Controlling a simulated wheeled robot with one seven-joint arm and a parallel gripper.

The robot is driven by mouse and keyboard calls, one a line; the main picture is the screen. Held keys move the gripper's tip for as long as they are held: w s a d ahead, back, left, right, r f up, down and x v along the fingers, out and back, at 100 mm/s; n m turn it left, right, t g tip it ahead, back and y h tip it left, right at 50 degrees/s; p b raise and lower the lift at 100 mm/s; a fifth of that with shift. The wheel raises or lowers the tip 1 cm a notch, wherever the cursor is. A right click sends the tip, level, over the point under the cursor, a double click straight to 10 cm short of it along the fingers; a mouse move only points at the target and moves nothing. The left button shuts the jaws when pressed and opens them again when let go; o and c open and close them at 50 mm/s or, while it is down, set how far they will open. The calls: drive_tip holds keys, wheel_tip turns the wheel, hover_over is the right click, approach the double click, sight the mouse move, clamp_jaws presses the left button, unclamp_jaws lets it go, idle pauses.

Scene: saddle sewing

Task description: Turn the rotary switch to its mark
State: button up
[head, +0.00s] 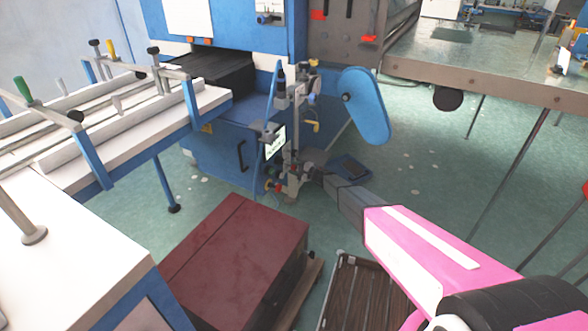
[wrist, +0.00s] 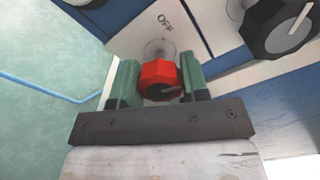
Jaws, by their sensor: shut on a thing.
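The rotary switch is a red faceted knob (wrist: 158,75) on a light panel in the wrist view. A pale line on its face points to the right and slightly up. A panel label reading OFF (wrist: 165,21) stands above it, with a faint round marking between them. My gripper (wrist: 157,82) has its two green fingers on either side of the red knob and is shut on it. In the head view my pink arm reaches to the blue machine (head: 222,160); the knob and fingertips are too small to make out there.
A larger black knob (wrist: 280,28) sits to the right of the switch in the wrist view. In the head view a dark red box (head: 235,255) stands in front of the machine. A blue rounded arm (head: 366,105) and a steel table (head: 490,80) lie to the right.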

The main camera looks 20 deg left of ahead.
drive_tip(key=m, duration=0.6)
drive_tip(key=shift+m, duration=0.3)
idle(0.4)
drive_tip(key=o, duration=0.9)
drive_tip(key=shift+d, duration=0.15)
drive_tip(key=d, duration=0.3)
drive_tip(key=s+d, duration=0.1)
drive_tip(key=d, duration=0.6)
drive_tip(key=shift+s+d, duration=0.25)
drive_tip(key=shift+s, duration=0.05)
